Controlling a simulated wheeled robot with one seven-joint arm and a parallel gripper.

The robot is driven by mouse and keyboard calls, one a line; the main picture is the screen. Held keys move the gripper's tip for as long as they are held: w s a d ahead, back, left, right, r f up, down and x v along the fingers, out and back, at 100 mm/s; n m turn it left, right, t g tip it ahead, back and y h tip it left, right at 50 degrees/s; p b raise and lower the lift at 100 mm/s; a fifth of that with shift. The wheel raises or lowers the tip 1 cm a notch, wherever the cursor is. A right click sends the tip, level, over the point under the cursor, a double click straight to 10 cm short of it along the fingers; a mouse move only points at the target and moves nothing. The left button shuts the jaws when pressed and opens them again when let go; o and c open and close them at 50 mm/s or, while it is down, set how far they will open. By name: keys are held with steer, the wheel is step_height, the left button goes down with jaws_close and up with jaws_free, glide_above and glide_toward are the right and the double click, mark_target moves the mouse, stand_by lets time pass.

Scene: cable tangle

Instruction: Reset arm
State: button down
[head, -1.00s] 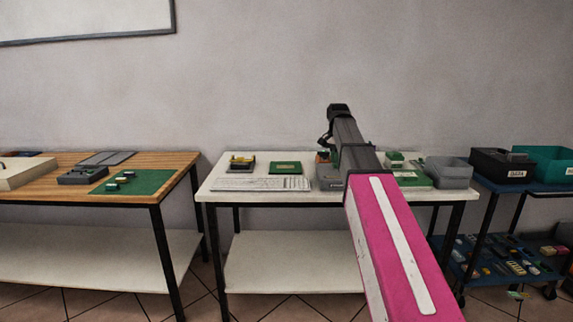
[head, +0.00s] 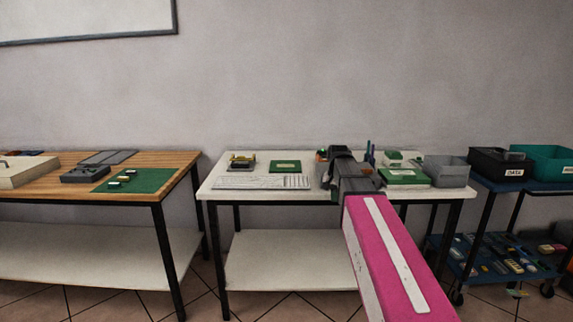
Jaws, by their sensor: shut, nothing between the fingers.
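My arm rises from the bottom right of the head view, with a magenta link nearest and dark grey links beyond it. My gripper (head: 340,153) is at the dark far end of the arm, in front of the middle of the white table (head: 270,243). It is shut and holds nothing; its fingertips are small and hard to make out. The arm hides part of the tabletop behind it.
The white table bears a keyboard (head: 262,182), a green board (head: 285,167), a green-and-white box (head: 404,178) and a grey bin (head: 446,171). A wooden table (head: 60,193) stands left. A blue cart (head: 530,186) with a black bin (head: 499,163) stands right.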

steer(key=s+f+n, duration=0.4)
steer(key=s+f, duration=1.6)
steer(key=f, duration=0.3)
steer(key=shift+f, duration=0.4)
